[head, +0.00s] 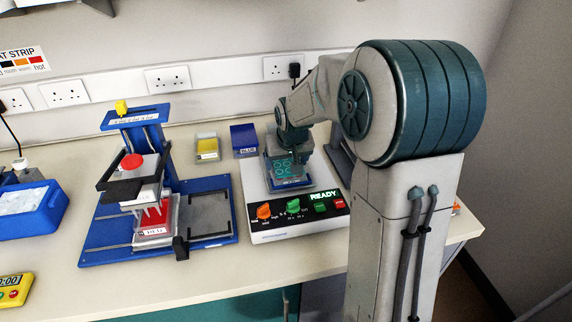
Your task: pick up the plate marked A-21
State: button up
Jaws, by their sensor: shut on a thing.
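A clear plate with teal wells (284,166) sits at the white device with the lit READY display, on or just above its blue-edged holder (291,184). Any marking on the plate is too small to read. My gripper (285,150) reaches down over the plate from behind and is shut on it. The fingers are small and partly hidden by my wrist. Whether the plate touches the holder I cannot tell.
The white device (270,232) has orange and green knobs at its front. A yellow box (207,148) and a blue box (244,140) stand behind. A blue tub (40,215) is far left.

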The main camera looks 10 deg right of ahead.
jog(key=shift+r, duration=0.1)
jog(key=shift+r, duration=0.5)
jog(key=r, duration=0.3)
jog(key=shift+d+r+b, duration=0.1)
jog(key=shift+d+b, duration=0.15)
jog(key=shift+b, duration=0.1)
jog(key=s+d+r+b, duration=0.1)
jog(key=s+d+r, duration=0.2)
jog(key=d+r, duration=0.3)
jog(key=d, duration=0.4)
jog(key=shift+d+r, duration=0.35)
jog(key=shift+d, duration=0.05)
jog(key=shift+s, duration=0.1)
jog(key=shift+r+p, duration=1.05)
jog(key=shift+r, duration=0.45)
